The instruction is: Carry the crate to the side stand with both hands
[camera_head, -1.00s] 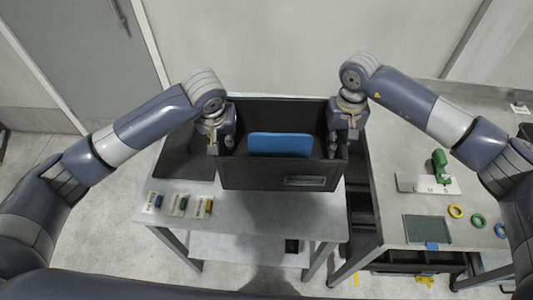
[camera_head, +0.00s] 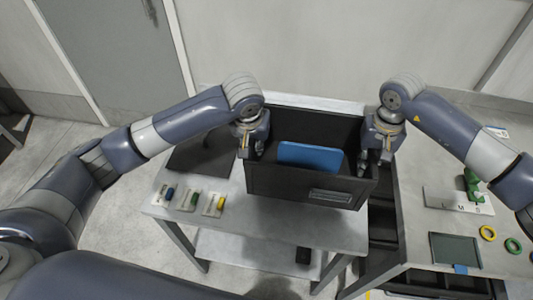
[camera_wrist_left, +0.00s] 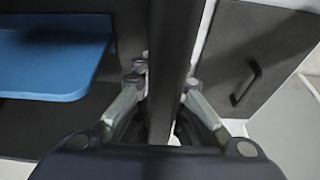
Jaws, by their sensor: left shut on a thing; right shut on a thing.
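The black crate (camera_head: 285,186) is in the middle of the head view, with a blue flat thing (camera_head: 311,157) inside it. It shows above the small grey-topped table; I cannot tell whether it touches the top. My left gripper (camera_head: 250,150) is shut on the crate's left wall, and the left wrist view shows that wall (camera_wrist_left: 174,60) between the fingers. My right gripper (camera_head: 376,160) is shut on the crate's right wall; its fingertips are partly hidden. Which surface is the side stand I cannot tell for sure.
The small table (camera_head: 300,228) carries several small coloured pieces on cards (camera_head: 190,200) at its left front. A dark flat panel (camera_head: 200,155) lies left of the crate. The right bench (camera_head: 420,255) holds a green figure (camera_head: 472,183), a dark green pad (camera_head: 456,249) and rings (camera_head: 487,233).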

